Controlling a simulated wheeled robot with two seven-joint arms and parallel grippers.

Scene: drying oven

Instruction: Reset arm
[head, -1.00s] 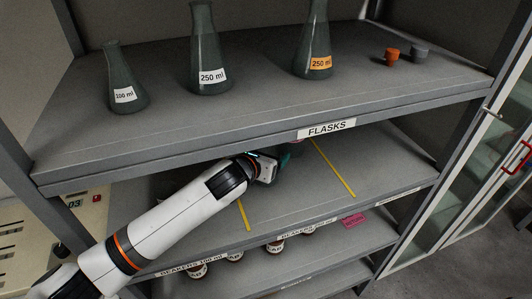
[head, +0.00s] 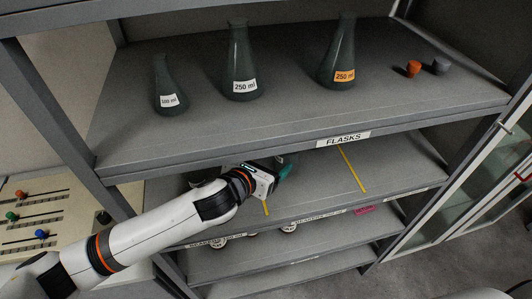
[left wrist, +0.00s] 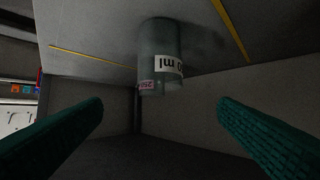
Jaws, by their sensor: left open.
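My left gripper (head: 284,172) is at the front of the middle shelf (head: 400,170), just below the upper shelf's front edge. Its teal fingers are open and empty. In the left wrist view the fingers stand wide apart, and a glass beaker (left wrist: 158,45) with a white label shows upside down between and beyond them, standing on the shelf clear of both. In the head view glass beside the gripper is mostly hidden by the arm and upper shelf. My right gripper is not in view.
The upper shelf (head: 290,120) holds a small flask (head: 168,90), two 250 ml flasks (head: 241,65) (head: 339,55), an orange stopper (head: 413,68) and a grey one (head: 441,66). A panel with coloured knobs (head: 40,215) is at left, a glass door (head: 470,195) at right.

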